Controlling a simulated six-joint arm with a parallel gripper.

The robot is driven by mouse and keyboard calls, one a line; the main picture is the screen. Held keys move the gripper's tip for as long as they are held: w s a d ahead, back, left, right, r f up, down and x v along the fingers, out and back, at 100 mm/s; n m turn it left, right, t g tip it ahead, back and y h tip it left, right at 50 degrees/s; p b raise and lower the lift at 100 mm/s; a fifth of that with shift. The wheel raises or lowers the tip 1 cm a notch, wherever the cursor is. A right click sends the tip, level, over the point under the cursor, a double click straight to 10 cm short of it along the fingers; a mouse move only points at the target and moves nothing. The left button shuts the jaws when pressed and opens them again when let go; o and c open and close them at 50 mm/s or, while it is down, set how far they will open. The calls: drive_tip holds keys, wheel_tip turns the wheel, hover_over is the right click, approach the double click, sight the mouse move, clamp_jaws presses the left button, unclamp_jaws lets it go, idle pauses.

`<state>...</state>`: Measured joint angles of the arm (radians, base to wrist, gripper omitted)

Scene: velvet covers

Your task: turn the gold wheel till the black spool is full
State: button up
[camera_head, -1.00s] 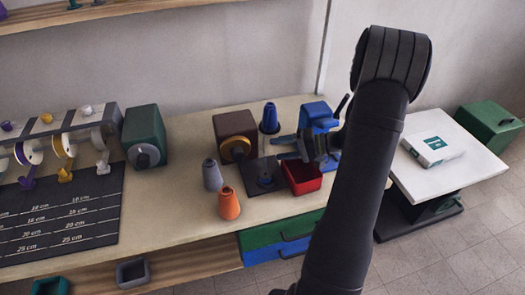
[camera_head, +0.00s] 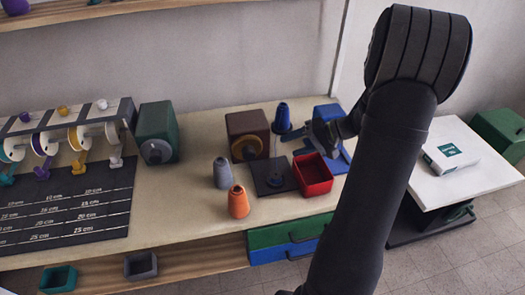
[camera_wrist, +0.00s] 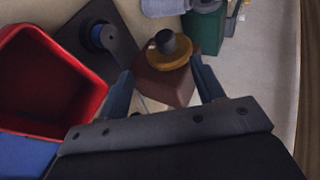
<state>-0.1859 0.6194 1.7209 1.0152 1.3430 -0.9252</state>
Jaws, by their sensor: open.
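The gold wheel (camera_head: 245,149) is on the front of a brown box (camera_head: 247,125). In the wrist view the gold wheel (camera_wrist: 168,58) has a dark knob standing out from its middle. A black plate (camera_head: 266,181) in front of the box carries a small dark spool-like piece with blue on it (camera_head: 275,181). That piece also shows in the wrist view (camera_wrist: 106,37); I cannot tell how full it is. My gripper (camera_head: 297,135) is open and empty, to the right of the box. In the wrist view its fingers are spread, with the brown box seen between them, and no contact is clear.
A red bin (camera_head: 326,184) stands right of the black plate. A blue cone (camera_head: 283,115) stands behind the plate, and grey (camera_head: 222,173) and orange (camera_head: 238,203) cones stand to the left. A green box (camera_head: 158,130) is farther left. The front table surface is mostly clear.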

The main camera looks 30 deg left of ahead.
sight(252, 152)
drive_tip(key=s+a+r+n+t+h, duration=0.1)
drive_tip(key=s+a+r+t+h, duration=0.3)
drive_tip(key=r, duration=0.3)
drive_tip(key=shift+t, duration=0.3)
drive_tip(key=x, duration=1.6)
drive_tip(key=shift+a+f, duration=0.25)
drive_tip(key=shift+a, duration=0.05)
drive_tip(key=c, duration=1)
